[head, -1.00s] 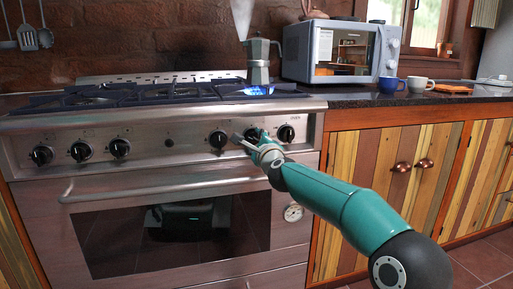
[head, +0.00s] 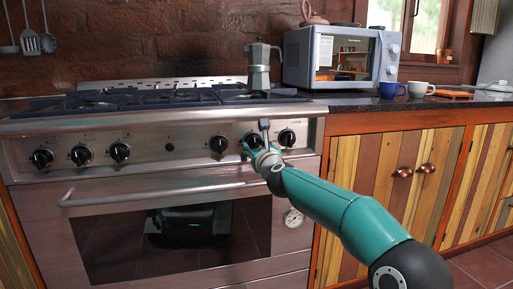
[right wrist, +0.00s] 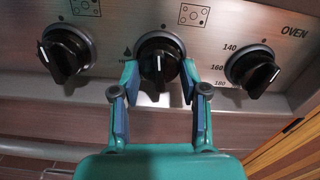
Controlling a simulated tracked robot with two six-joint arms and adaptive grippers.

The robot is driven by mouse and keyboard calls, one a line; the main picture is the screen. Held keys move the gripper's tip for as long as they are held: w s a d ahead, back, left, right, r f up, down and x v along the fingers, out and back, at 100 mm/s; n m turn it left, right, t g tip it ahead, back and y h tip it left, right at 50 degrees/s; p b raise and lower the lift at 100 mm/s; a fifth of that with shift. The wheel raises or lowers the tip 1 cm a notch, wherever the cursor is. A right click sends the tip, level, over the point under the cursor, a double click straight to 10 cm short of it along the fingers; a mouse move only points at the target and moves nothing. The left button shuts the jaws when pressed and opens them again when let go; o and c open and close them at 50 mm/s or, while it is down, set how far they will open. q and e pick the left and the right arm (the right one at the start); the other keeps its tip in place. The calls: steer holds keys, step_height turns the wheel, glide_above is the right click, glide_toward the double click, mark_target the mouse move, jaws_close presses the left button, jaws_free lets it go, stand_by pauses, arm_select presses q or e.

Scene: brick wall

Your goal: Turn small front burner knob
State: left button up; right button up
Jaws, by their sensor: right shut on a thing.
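The burner knob (head: 254,138) is black and round, on the stove's front panel, second from the right. In the right wrist view the same knob (right wrist: 161,55) is the middle of three, with its white mark pointing nearly straight up. My right gripper (head: 256,141) has its two fingers on either side of this knob and is shut on it. The fingers (right wrist: 160,72) also show in the right wrist view. A metal moka pot (head: 259,65) stands on the right-hand burner, with no flame visible under it. My left gripper is not in view.
A knob (right wrist: 65,55) sits close on the left and the oven knob (right wrist: 253,70) on the right. The oven handle (head: 150,191) runs below the panel. A microwave (head: 340,55), a blue cup (head: 391,90) and a white cup (head: 420,89) stand on the right counter.

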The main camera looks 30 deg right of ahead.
steer(key=shift+w+f+m, duration=0.1)
steer(key=shift+f+m, duration=0.3)
steer(key=shift+m, duration=0.4)
steer(key=o, duration=1.1)
steer(key=shift+o, duration=0.2)
steer(key=shift+r, duration=0.2)
steer(key=v, duration=1.2)
steer(key=shift+f, duration=0.15)
